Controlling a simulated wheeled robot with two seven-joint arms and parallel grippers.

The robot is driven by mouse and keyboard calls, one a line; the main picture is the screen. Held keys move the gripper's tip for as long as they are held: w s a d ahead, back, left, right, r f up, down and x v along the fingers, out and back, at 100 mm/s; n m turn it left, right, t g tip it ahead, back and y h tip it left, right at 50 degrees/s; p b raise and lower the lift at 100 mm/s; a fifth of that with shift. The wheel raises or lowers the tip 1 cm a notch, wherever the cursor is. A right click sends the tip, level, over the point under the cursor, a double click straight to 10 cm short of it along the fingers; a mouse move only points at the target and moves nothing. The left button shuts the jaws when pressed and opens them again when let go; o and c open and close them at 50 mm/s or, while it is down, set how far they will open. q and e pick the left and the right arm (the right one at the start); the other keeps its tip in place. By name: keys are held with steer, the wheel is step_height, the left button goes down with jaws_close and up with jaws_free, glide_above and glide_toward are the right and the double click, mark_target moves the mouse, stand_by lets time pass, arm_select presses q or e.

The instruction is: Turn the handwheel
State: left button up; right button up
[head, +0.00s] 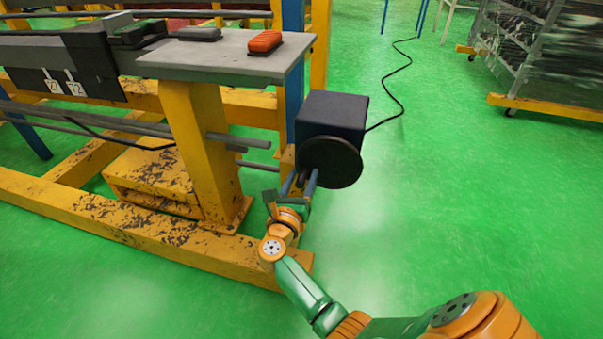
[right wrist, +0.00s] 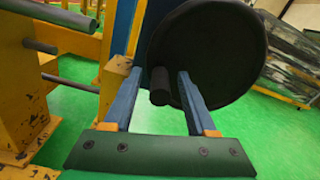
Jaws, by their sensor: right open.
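The handwheel (head: 336,163) is a dark round disc on the side of a black box (head: 332,112) at the end of the yellow frame. In the right wrist view the disc (right wrist: 212,45) fills the upper middle, and a short dark handle (right wrist: 158,88) sticks out from it towards the camera. My right gripper (head: 302,178) is at the lower left of the disc. Its two blue fingers are open, one on each side of the handle, with visible gaps between fingers and handle. In the head view the handle is hard to make out. My left gripper is not in view.
A grey tabletop (head: 222,62) on a yellow post carries a red-orange block (head: 265,41) and a grey block (head: 199,33). Yellow beams (head: 150,240) run low to the left. A black cable (head: 398,90) leads from the box. Green floor (head: 450,190) is clear at right.

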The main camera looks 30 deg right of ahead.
steer(key=shift+c, duration=0.3)
jaws_close()
steer(key=shift+f, duration=0.1)
steer(key=shift+s+f, duration=0.1)
stand_by(0.9)
